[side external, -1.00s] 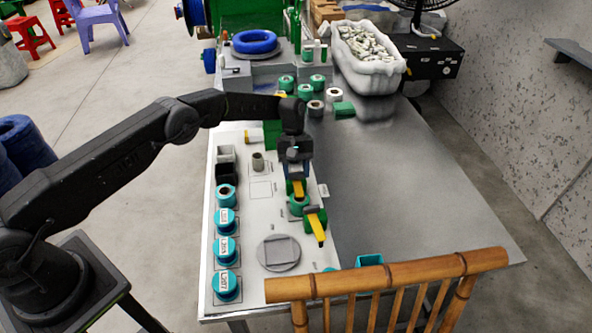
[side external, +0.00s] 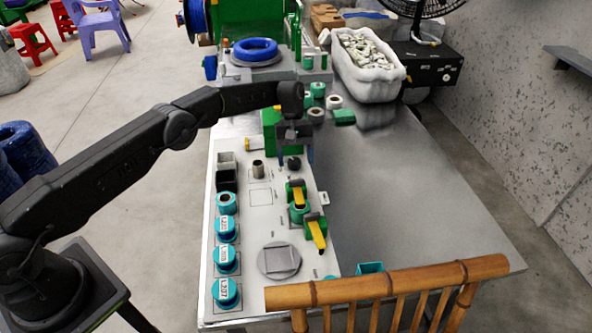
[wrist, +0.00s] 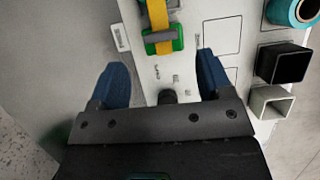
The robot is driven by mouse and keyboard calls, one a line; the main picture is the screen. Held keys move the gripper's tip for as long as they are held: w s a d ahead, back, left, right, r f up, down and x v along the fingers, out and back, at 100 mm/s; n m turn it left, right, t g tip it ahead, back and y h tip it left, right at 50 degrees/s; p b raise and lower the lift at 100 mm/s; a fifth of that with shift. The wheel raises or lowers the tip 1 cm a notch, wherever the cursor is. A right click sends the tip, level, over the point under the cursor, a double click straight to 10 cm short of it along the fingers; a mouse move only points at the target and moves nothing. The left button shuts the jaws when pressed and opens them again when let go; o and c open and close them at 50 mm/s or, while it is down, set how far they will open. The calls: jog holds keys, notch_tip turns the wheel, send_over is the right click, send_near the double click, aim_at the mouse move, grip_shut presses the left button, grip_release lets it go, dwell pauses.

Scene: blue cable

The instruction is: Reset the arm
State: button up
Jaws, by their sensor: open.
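My gripper (side external: 294,156) hangs above the white board (side external: 240,290), near its far end. In the wrist view my gripper (wrist: 165,80) has its two blue fingers wide apart with nothing between them. A green and yellow clamp (side external: 298,194) stands on the board in front of my gripper, apart from it. Part of a clamp also shows ahead of the fingers in the wrist view (wrist: 162,38). A second green and yellow clamp (side external: 316,232) stands nearer the camera. A small dark knob (wrist: 167,96) shows between the fingers' bases, partly hidden by my gripper.
Teal labelled spools (side external: 226,292) line the board's left edge, with a black square cup (side external: 226,180) and a grey one (side external: 227,160) beyond. A white bin (side external: 368,68) stands at the back. A bamboo chair back (side external: 390,280) crosses the near edge. The table's right side (side external: 420,210) is clear.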

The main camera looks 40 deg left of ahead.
jog(key=shift+w+a+r, duration=0.15)
jog(key=shift+a+r, duration=0.05)
jog(key=shift+r, duration=0.5)
jog(key=s+r+m+t, duration=0.1)
jog(key=s+r, duration=0.3)
jog(key=r, duration=0.5)
jog(key=s+a+r+m+t+y, duration=0.1)
jog(key=s+r+m+t, duration=0.15)
jog(key=r, duration=0.55)
jog(key=s+r+t, duration=0.1)
jog(key=s+r, duration=0.3)
jog(key=r, duration=0.5)
jog(key=s+a+r+m+t+y, duration=0.1)
jog(key=s+r+m+t, duration=0.2)
jog(key=s, duration=1.3)
jog(key=s+f+m+t+y, duration=0.1)
jog(key=s+f+m, duration=0.1)
jog(key=s, duration=1)
jog(key=shift+s+a+f, duration=0.3)
jog(key=shift+a+f, duration=0.15)
jog(key=shift+f, duration=0.45)
